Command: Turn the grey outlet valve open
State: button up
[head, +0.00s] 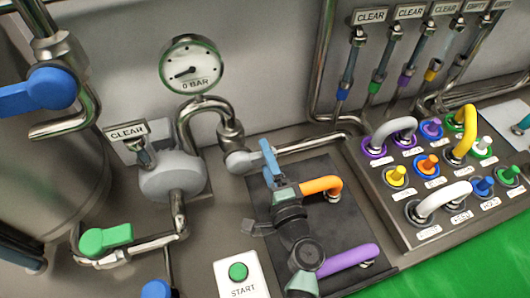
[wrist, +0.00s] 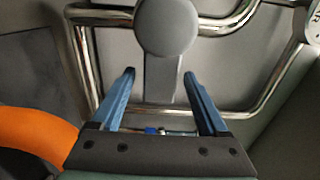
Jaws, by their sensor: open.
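The grey outlet valve (head: 242,161) sits on the steel pipe to the right of the pump, in the head view. In the wrist view the grey valve (wrist: 167,28) shows a round hub with a flat grey lever pointing down the picture. My gripper (head: 267,150) is right beside the valve in the head view, its blue fingers partly overlapping it. In the wrist view my gripper (wrist: 159,74) is open, with one finger to each side of the lever. Gaps show on both sides. I cannot tell how deep the lever lies between the fingers.
A pressure gauge (head: 191,66) reading 0 BAR stands above the pump (head: 172,177). A green valve (head: 106,239) and a blue valve (head: 40,91) are at left. An orange curved pipe (head: 322,185) is close to my gripper. A port panel (head: 385,205) stands at right.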

jog(key=shift+w+a, duration=0.15)
jog(key=shift+w, duration=0.25)
grip_shut()
dwell(1.3)
